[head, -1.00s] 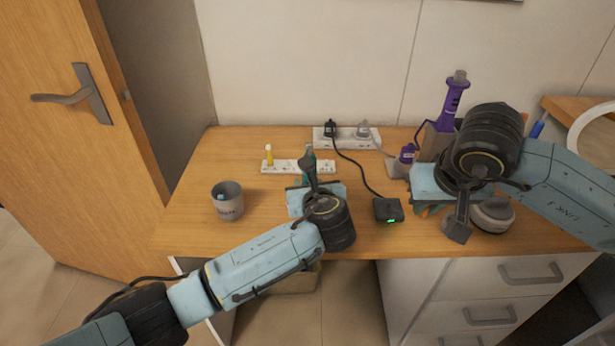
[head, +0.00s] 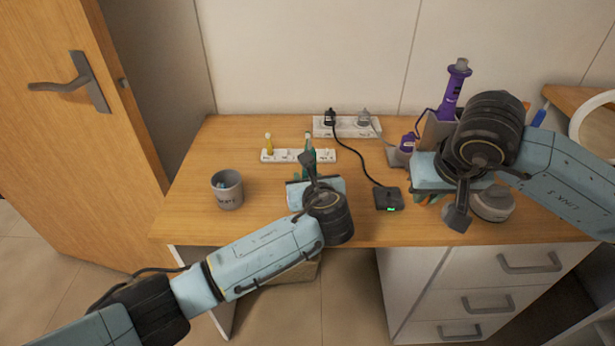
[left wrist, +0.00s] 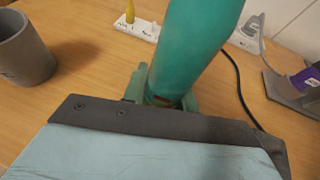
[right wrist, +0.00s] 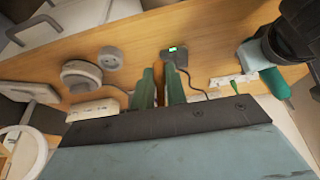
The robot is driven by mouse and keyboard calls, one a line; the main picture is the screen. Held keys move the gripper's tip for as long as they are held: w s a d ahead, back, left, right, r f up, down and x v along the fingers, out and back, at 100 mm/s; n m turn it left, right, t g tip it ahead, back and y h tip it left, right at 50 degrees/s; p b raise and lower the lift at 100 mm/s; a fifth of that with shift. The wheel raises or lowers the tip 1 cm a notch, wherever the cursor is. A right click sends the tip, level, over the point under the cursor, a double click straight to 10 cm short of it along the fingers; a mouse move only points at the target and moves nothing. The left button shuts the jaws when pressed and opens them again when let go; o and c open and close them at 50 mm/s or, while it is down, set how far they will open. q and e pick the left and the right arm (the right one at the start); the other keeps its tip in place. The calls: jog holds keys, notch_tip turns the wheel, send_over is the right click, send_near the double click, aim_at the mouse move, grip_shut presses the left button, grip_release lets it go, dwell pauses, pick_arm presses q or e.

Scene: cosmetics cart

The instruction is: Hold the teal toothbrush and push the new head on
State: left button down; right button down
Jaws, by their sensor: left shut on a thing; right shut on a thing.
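The teal toothbrush (left wrist: 200,45) rises thick and close in the left wrist view. Its upper part also shows in the head view (head: 309,152). My left gripper (head: 309,172) is shut around its handle above the middle of the desk; the grip is partly hidden by the wrist. My right gripper (right wrist: 161,88) is over the right part of the desk, well apart from the toothbrush. In the right wrist view the toothbrush (right wrist: 273,82) is at the right.
A white rack (head: 325,156) with a yellow brush head (head: 269,145) stands behind the left gripper. A grey cup (head: 227,190) is at left. A black charger (head: 388,199) with a green light and cable lies between the grippers. A power strip (head: 347,127) and purple device (head: 452,90) stand behind.

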pick_arm(q)
jog(key=c, duration=1)
grip_release()
jog(key=shift+c, duration=0.2)
jog(key=shift+c, duration=0.4)
jog(key=c, duration=1)
pick_arm(e)
jog(key=w+a+r+n, duration=0.1)
jog(key=w+a+r, duration=0.2)
jog(key=a, duration=0.3)
jog(key=w+a+r+n+y, duration=0.1)
jog(key=w+a+r+n, duration=0.1)
jog(key=w+a+r, duration=0.2)
jog(key=w+a+r+n, duration=0.2)
jog(key=a+r, duration=0.4)
jog(key=a, duration=0.4)
jog(key=shift+w, duration=0.85)
